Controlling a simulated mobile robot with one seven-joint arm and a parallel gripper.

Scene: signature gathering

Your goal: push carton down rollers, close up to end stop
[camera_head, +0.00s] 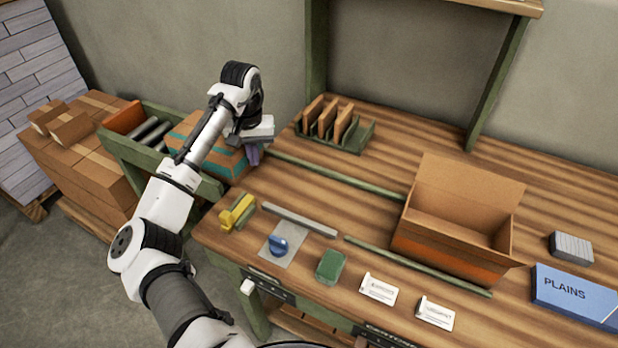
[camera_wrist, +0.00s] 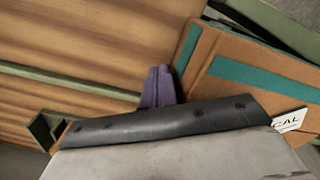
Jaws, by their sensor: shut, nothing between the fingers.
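The carton (camera_head: 228,160), brown with teal bands, sits on the green-sided roller conveyor at the left end of the bench. It also shows at the right of the wrist view (camera_wrist: 240,75). Bare rollers (camera_head: 152,131) show to its left. An orange board (camera_head: 124,118) stands at the conveyor's far left end; it looks like the end stop. My gripper (camera_head: 253,156) is shut and empty at the carton's right, bench-side end. Its purple fingers also show in the wrist view (camera_wrist: 158,88), close beside the carton's edge. I cannot tell whether they touch it.
An open box (camera_head: 455,240) stands on the bench at right, near a blue PLAINS box (camera_head: 577,296). A green rack (camera_head: 337,135) holds brown boards at the back. A yellow tool (camera_head: 237,212) lies near the front left. Stacked cartons (camera_head: 85,160) stand beyond the conveyor.

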